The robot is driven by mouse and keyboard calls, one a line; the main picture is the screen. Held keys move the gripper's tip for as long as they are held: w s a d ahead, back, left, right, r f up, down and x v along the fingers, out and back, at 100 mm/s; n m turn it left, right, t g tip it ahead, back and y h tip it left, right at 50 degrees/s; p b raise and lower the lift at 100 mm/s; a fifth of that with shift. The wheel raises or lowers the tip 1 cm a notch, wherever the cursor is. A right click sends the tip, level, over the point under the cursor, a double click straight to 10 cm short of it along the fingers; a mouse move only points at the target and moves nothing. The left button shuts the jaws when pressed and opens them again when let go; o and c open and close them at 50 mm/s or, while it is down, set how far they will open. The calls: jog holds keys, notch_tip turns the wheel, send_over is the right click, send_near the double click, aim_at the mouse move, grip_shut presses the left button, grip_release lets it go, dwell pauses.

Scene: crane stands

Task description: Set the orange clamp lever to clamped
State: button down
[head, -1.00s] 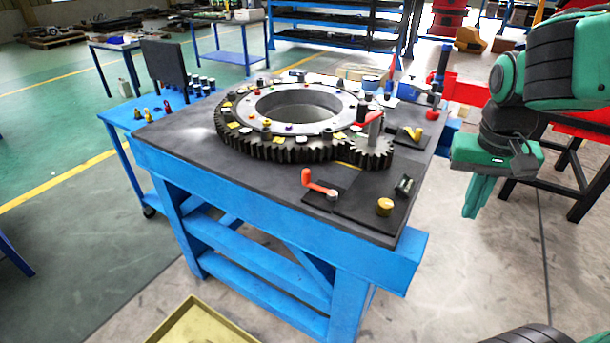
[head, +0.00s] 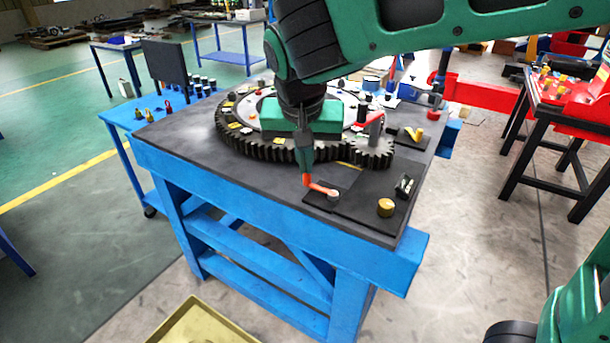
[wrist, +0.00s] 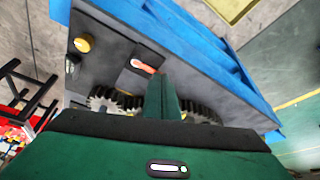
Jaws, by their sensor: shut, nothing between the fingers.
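The orange clamp lever (head: 319,188) sits on a dark plate near the front edge of the table top, with a grey pivot at its right end and an upright orange tip at its left end. My gripper (head: 305,170) is shut and empty, pointing down at the lever's left tip. In the head view its fingertips overlap or nearly touch that tip; I cannot tell whether they touch. In the wrist view the lever (wrist: 143,66) shows just beyond the shut fingers (wrist: 163,82), which hide part of it.
A yellow lever (head: 412,133) is at the back right. The table's front left is clear.

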jog(key=shift+a, duration=0.35)
jog(key=x, duration=0.3)
jog(key=w+x, duration=0.1)
jog(key=x, duration=0.6)
jog(key=shift+w+d, duration=0.2)
jog(key=shift+w, duration=0.35)
jog(key=shift+w+d, duration=0.15)
jog(key=shift+w, duration=0.75)
